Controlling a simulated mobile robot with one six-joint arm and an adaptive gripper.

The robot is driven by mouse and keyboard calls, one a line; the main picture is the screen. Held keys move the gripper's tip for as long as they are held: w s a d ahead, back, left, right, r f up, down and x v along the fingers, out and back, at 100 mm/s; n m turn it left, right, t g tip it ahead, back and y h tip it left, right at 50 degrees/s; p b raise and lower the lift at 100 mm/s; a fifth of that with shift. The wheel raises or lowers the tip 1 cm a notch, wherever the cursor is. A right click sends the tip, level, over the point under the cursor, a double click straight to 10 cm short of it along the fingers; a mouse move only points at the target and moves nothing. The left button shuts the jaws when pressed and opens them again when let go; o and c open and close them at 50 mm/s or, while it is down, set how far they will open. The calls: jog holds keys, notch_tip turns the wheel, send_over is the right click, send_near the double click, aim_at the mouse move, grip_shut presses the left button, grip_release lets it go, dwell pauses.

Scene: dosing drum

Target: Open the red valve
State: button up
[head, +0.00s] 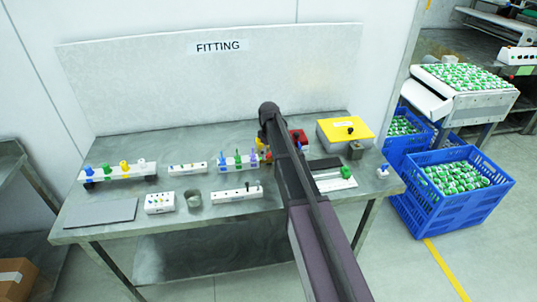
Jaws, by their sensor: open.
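A red part (301,136) shows at the back of the grey metal table (175,225), just right of my arm. My arm covers much of it, so I cannot tell whether it is the red valve or how any handle on it is turned. My dark arm reaches up from the bottom of the head view to a rounded joint above the table's back part. My gripper does not show clearly; it seems hidden behind the arm. I cannot see any contact with the red part.
White racks with coloured pieces (118,171) and small control blocks (160,202) line the table. Blue crates (455,185) stand at right. A grey mat (100,212) lies front left.

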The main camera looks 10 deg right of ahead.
jog(key=c, duration=1.1)
jog(key=shift+c, duration=0.2)
jog(key=shift+m, duration=0.3)
jog(key=m, duration=0.8)
jog(key=shift+m, duration=0.3)
